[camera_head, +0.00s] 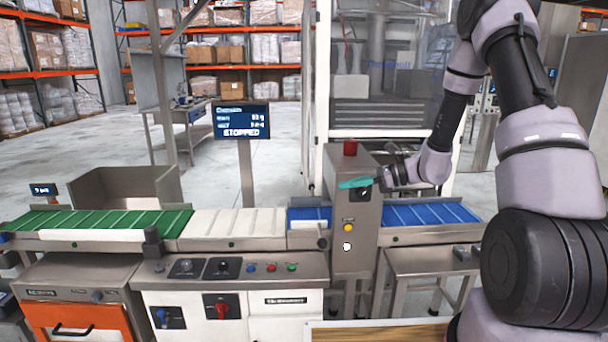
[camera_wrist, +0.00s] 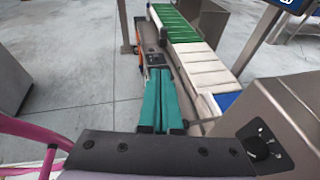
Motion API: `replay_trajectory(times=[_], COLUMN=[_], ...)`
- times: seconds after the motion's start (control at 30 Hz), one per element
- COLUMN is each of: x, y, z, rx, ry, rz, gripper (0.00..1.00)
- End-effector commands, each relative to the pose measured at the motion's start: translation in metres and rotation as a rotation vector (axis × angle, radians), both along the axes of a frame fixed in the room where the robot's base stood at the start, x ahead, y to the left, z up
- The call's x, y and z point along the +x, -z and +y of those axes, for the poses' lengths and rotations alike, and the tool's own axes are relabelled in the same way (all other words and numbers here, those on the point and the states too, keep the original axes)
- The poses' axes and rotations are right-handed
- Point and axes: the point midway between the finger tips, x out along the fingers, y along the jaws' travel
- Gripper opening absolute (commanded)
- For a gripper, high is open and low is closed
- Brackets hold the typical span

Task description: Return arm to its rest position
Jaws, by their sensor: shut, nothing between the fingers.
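My arm reaches in from the right in the head view, bent at the elbow. My gripper (camera_head: 342,185) has teal fingers and is held in front of the grey metal cabinet (camera_head: 350,265), near its upper part. In the wrist view, the two teal fingers of my gripper (camera_wrist: 159,70) lie side by side, closed and empty, pointing along the conveyor line. A black rotary knob (camera_wrist: 262,148) on the cabinet shows to the right of the fingers. I cannot tell whether the fingers touch the cabinet.
A green belt (camera_head: 110,222), a white belt (camera_head: 230,222) and a blue belt (camera_head: 430,213) run across the view. A screen (camera_head: 241,120) reads STOPPED. A red button (camera_head: 350,147) tops the cabinet. A control panel (camera_head: 230,268) stands in front. Open floor lies behind.

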Motion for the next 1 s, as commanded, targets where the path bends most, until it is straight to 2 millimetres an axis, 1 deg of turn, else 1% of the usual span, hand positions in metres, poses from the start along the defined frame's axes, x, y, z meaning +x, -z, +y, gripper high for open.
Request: replay_trajectory(times=[0.03, 0.1, 0.17, 0.2, 0.27, 0.4, 0.57, 0.8, 1.0], x=[-0.012, -0.03, -0.045, -0.056, -0.071, -0.108, -0.147, -0.199, -0.232], y=[-0.023, -0.047, -0.065, -0.076, -0.092, -0.125, -0.158, -0.2, -0.229], z=[0.002, 0.003, 0.003, 0.002, -0.002, -0.012, -0.031, -0.068, -0.098], rx=[-0.054, -0.131, -0.198, -0.242, -0.314, -0.485, -0.691, -1.018, -1.268], ry=[-0.058, -0.137, -0.202, -0.243, -0.301, -0.425, -0.547, -0.682, -0.744], rz=[-0.064, -0.139, -0.206, -0.249, -0.316, -0.473, -0.656, -0.93, -1.119], gripper=[0.0, 0.0, 0.0, 0.0, 0.0, 0.0, 0.0, 0.0, 0.0])
